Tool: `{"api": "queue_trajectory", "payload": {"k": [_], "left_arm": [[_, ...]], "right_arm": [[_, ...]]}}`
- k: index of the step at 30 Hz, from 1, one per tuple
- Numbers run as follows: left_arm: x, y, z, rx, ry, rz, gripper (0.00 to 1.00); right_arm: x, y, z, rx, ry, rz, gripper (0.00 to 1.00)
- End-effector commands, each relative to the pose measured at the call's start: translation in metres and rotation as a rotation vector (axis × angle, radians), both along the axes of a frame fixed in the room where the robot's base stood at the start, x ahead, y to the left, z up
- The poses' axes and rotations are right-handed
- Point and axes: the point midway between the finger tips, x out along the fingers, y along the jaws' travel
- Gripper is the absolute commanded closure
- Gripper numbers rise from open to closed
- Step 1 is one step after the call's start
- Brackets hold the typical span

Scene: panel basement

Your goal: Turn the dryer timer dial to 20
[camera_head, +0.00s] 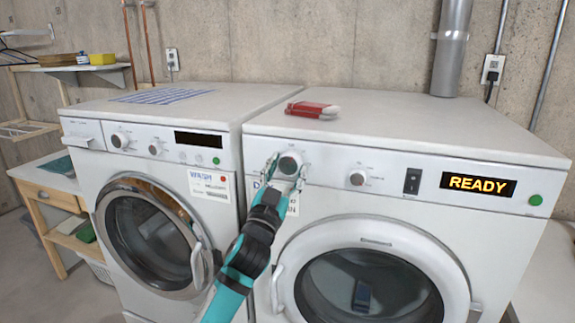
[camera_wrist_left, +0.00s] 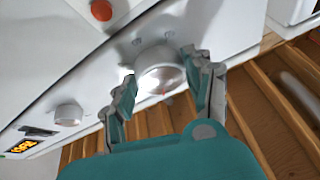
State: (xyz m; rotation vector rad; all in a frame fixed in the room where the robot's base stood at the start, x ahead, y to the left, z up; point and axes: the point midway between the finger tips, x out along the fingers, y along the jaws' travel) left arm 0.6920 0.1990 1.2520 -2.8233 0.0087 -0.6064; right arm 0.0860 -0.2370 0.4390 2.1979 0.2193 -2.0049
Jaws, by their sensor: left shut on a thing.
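The dryer (camera_head: 480,228) is the white machine on the right, with a lit display (camera_head: 478,184) reading READY. Its left dial (camera_head: 289,163) is round and silvery, and also shows in the left wrist view (camera_wrist_left: 160,70). My left gripper (camera_head: 287,172) reaches up from below and is shut on this dial, one finger on each side. The numbers around the dial are too small to read, so I cannot tell its setting. A second dial (camera_head: 357,177) sits to its right, untouched. My right gripper is not in view.
The washer (camera_head: 80,133) stands close on the left with its own dials. A red and white object (camera_head: 312,110) lies on the dryer top above the held dial. A black switch (camera_head: 412,181) and green button (camera_head: 535,200) are on the panel. The round dryer door (camera_head: 405,232) is below.

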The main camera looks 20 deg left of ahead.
Motion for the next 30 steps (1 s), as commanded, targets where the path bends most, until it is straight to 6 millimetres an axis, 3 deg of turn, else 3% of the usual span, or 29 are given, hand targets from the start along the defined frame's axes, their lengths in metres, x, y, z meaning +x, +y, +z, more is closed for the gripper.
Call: {"api": "queue_trajectory", "payload": {"k": [30], "left_arm": [[0.000,0.008,0.008,0.928,-0.030,-0.001,0.80]], "right_arm": [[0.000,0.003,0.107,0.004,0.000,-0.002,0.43]]}}
